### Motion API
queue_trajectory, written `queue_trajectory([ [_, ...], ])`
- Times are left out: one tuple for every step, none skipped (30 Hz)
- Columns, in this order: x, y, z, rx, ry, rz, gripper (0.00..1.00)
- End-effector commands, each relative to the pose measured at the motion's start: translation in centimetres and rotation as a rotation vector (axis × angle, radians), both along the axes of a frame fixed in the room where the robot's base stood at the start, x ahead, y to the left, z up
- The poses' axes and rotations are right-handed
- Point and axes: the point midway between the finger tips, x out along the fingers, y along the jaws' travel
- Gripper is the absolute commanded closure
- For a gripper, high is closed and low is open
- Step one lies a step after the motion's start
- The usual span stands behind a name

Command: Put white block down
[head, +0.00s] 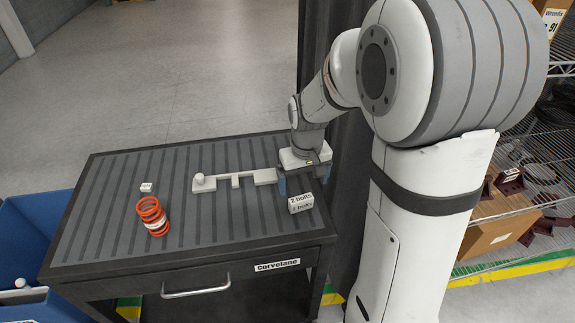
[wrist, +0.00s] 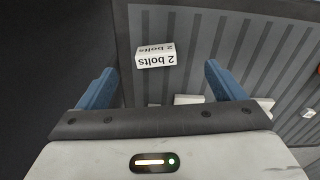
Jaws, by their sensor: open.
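A white block marked "2 bolts" (head: 300,203) sits on the ribbed top of the dark cart (head: 110,235), near its right edge. In the wrist view the white block (wrist: 155,55) lies ahead of my fingertips, roughly in line with the gap between them. My gripper (head: 301,184) is above the cart's right side, just behind the block in the head view. Its two blue fingers are spread apart in the wrist view (wrist: 160,75), with nothing held between them.
A pale bracket with a round knob (head: 235,181) lies left of my gripper. An orange coil (head: 153,216) and a small white labelled block (head: 146,187) stand farther left. A blue bin (head: 42,203) is beside the cart. The cart top's front middle is clear.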

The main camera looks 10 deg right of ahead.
Motion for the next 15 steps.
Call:
queue_trajectory([
  [0.9,0.1,-0.7,-0.001,0.018,0.01,0.11],
  [1.4,0.1,-1.2,-0.001,0.024,0.015,0.11],
  [1.9,0.2,-1.8,-0.001,0.032,0.02,0.11],
  [2.3,0.2,-2.2,-0.001,0.037,0.024,0.11],
  [2.6,0.2,-2.5,-0.001,0.04,0.027,0.11],
  [2.9,0.3,-2.9,-0.002,0.045,0.031,0.11],
  [3.1,0.3,-3.1,-0.001,0.048,0.033,0.11],
  [3.2,0.3,-3.4,-0.002,0.05,0.035,0.11],
  [3.3,0.3,-3.7,-0.001,0.054,0.037,0.11],
  [3.4,0.3,-3.9,-0.001,0.055,0.038,0.11],
  [3.4,0.3,-4.2,-0.001,0.055,0.039,0.11],
  [3.5,0.3,-4.6,-0.001,0.056,0.039,0.11],
  [3.5,0.3,-5.0,-0.002,0.058,0.039,0.11],
  [3.4,0.3,-5.3,-0.002,0.058,0.039,0.11],
  [3.4,0.3,-5.8,-0.002,0.057,0.039,0.11],
])
